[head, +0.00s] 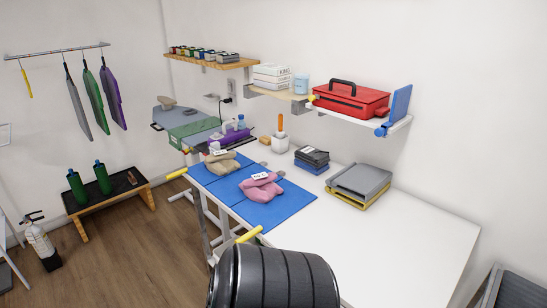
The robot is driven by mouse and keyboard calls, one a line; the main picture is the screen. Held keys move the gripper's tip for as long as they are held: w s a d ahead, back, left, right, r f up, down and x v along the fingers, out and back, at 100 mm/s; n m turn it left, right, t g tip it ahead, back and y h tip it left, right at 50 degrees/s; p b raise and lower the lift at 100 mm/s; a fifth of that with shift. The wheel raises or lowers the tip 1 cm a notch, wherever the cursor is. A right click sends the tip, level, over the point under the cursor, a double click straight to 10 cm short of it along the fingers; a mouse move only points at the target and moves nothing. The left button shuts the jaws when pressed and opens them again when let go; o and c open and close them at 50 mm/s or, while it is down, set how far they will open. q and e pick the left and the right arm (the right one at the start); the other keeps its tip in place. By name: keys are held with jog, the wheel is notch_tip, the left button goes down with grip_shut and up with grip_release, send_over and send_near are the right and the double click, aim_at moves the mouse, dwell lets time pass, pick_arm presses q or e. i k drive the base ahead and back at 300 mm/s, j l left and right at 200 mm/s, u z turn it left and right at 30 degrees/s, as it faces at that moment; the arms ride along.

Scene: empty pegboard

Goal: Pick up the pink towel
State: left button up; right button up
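The pink towel (263,191) lies bunched on a blue mat (285,207) on the white table, with a small white label on top. A tan towel (222,168), also labelled, lies beyond it to the left on the blue matting, apart from it. Neither of my grippers shows in the head view, and nothing is touching the pink towel.
The white table (395,240) is clear at front right; its near left part is hidden. Stacked trays (362,182), dark blue boxes (312,160) and a white holder (280,143) stand behind. A red toolbox (350,100) sits on a wall shelf above.

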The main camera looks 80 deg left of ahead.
aim_at(261, 188)
jog(key=u, duration=2.8)
jog(key=j+z, duration=0.15)
jog(key=z, duration=0.5)
jog(key=i+j+z, duration=0.2)
jog(key=j+z, duration=0.25)
jog(key=j, duration=0.15)
jog(key=i+j+z, duration=0.1)
jog(key=j+z, duration=0.35)
jog(key=j, duration=0.15)
jog(key=j+z, duration=0.45)
jog(key=j, duration=0.2)
